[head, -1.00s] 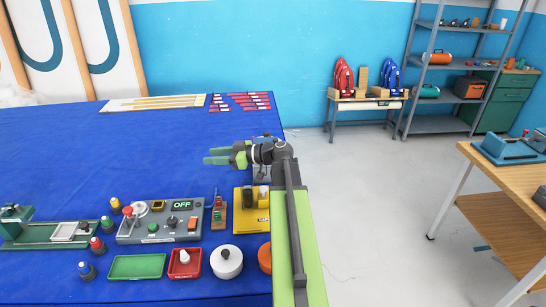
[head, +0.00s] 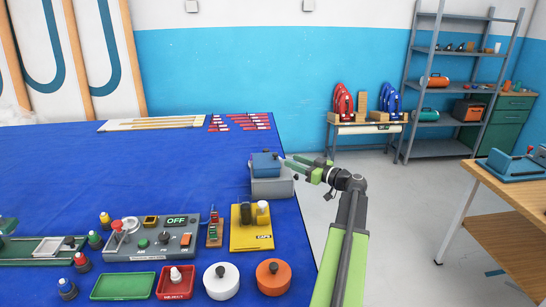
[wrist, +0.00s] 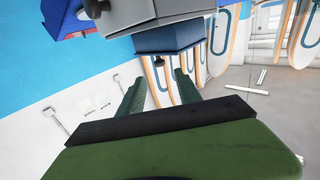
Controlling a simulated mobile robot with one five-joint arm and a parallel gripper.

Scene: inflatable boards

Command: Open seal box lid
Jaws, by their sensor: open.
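The seal box (head: 271,187) is a grey box with a blue lid (head: 265,163) on top. It stands near the right edge of the blue table, and the lid looks shut. My gripper (head: 292,162) is at the right side of the lid, fingers pointing left toward it. In the wrist view the grey box (wrist: 150,14) and blue lid (wrist: 165,40) appear at the top, with the lid below the box. The two green fingers of my gripper (wrist: 162,76) are spread with nothing between them. I cannot tell whether a fingertip touches the lid.
In front of the box stand a yellow caps tray (head: 247,238), a control panel (head: 152,241), a white pot (head: 221,285) and an orange pot (head: 273,282). The blue table (head: 150,170) is clear left of the box. A wooden workbench (head: 515,200) stands at right.

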